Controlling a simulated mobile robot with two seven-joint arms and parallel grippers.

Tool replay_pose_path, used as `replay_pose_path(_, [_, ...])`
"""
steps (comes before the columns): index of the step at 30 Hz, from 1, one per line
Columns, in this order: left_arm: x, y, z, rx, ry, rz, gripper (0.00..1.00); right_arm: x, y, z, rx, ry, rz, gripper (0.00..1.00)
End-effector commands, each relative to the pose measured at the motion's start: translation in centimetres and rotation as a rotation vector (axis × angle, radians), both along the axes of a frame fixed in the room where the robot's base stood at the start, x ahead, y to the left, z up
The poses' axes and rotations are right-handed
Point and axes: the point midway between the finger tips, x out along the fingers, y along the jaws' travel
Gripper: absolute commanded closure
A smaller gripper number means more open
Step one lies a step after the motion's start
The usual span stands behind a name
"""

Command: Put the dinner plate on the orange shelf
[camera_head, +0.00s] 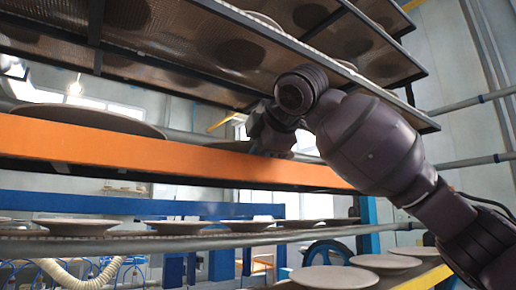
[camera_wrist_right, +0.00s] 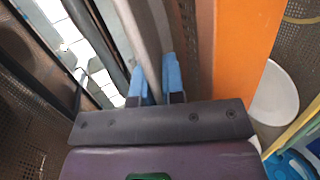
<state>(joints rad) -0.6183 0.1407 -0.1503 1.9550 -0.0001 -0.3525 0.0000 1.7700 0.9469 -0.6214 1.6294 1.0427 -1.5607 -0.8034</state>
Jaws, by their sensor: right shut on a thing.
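My right gripper (camera_head: 268,142) reaches over the orange shelf beam (camera_head: 150,148) from the right. In the right wrist view, its blue fingertips (camera_wrist_right: 157,82) are shut on the rim of the dinner plate (camera_wrist_right: 140,35), which shows edge-on as a pale brown strip. In the head view, a thin part of this plate (camera_head: 228,146) shows just left of the gripper, low behind the beam's top edge. Whether it touches the shelf cannot be told. The orange beam (camera_wrist_right: 240,50) also runs close beside the gripper in the wrist view. My left gripper is not in view.
Another large plate (camera_head: 88,119) lies on the orange shelf at left. A dark mesh rack (camera_head: 190,50) hangs close above my right arm. Below, a lower rail (camera_head: 170,243) carries several plates, and more plates (camera_head: 335,277) stand at bottom right.

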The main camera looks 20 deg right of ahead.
Motion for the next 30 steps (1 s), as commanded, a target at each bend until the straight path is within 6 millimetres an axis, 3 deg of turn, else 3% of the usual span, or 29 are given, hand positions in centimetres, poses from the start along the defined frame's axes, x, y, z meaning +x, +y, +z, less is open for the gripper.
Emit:
replay_pose_path(11, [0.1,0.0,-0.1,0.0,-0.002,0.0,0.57,-0.1,0.0,-0.1,0.001,-0.006,0.001,1.0])
replay_pose_path(12, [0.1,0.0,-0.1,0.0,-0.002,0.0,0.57,0.0,0.0,-0.2,0.0,-0.001,0.0,0.86])
replay_pose_path(14, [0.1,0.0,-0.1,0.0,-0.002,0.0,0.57,0.0,0.0,-0.2,0.0,-0.001,0.0,0.8])
replay_pose_path(24, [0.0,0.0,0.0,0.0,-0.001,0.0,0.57,-0.1,0.0,0.1,0.001,-0.001,0.001,0.8])
replay_pose_path(30, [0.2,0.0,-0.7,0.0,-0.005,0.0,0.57,-2.6,-0.4,1.0,0.0,-0.005,0.001,0.8])
